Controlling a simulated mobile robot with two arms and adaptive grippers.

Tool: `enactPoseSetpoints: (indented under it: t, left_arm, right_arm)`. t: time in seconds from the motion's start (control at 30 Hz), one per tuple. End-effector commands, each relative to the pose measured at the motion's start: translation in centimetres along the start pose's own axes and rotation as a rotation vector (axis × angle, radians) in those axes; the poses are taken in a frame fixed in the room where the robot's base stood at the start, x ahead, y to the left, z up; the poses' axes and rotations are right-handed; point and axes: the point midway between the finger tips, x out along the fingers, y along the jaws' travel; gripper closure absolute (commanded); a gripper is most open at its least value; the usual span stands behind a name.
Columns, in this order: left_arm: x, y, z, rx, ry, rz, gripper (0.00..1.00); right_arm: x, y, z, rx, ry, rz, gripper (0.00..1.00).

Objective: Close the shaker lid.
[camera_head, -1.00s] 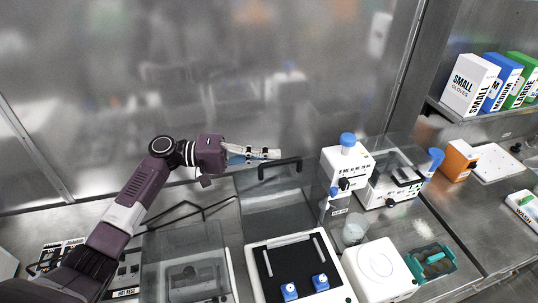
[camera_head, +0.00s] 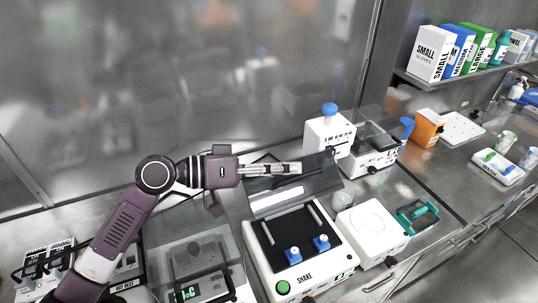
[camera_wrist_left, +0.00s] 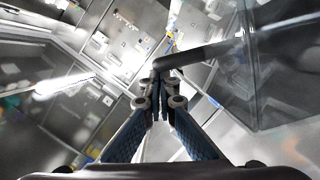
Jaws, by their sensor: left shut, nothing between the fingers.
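The shaker (camera_head: 288,287), marked SHAKE, has a white body, a black platform and two blue-capped pieces on it. Its clear lid (camera_head: 318,186) is raised and tilted above the back of the platform, so the shaker is open. My left gripper (camera_head: 299,167) is shut and empty at the lid's upper edge. In the left wrist view the fingertips (camera_wrist_left: 161,80) are together, close to the dark lid handle (camera_wrist_left: 205,53); I cannot tell whether they touch it. The clear lid panel (camera_wrist_left: 285,70) shows to the right there. My right gripper is not in view.
A clear-covered device (camera_head: 195,255) stands left of the shaker. A round-topped white device (camera_head: 370,225) and a teal rack (camera_head: 418,216) stand to the right. A white dispenser with a blue cap (camera_head: 329,132) is behind. A metal wall (camera_head: 200,80) closes the back.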

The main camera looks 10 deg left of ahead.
Motion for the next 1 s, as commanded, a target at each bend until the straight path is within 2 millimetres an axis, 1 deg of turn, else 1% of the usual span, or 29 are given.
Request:
enactPoseSetpoints:
  t: [0.03, 0.2, 0.3, 0.4, 0.6, 0.8, 1.0]
  left_arm:
    - [0.3, 0.4, 1.2, 0.035, -0.004, -0.007, 1.0]
    - [0.8, 1.6, 3.3, 0.12, -0.002, -0.029, 1.0]
    - [1.0, 1.9, 4.2, 0.115, -0.003, -0.029, 1.0]
    - [1.2, 2.2, 4.9, 0.116, -0.002, -0.029, 1.0]
    - [1.4, 2.5, 5.6, 0.113, -0.002, -0.029, 1.0]
    - [1.4, 2.5, 5.7, 0.113, -0.001, -0.029, 1.0]
    - [1.4, 2.5, 5.7, 0.113, -0.001, -0.029, 1.0]
  right_arm:
    - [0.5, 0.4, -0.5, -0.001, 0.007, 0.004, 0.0]
    - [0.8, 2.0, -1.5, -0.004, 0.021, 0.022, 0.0]
    - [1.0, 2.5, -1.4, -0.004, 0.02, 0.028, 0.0]
    - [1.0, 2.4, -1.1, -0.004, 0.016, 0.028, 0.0]
    - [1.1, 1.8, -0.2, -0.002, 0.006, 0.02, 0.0]
    - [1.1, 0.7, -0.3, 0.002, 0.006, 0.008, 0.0]
    - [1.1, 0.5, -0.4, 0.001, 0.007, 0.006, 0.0]
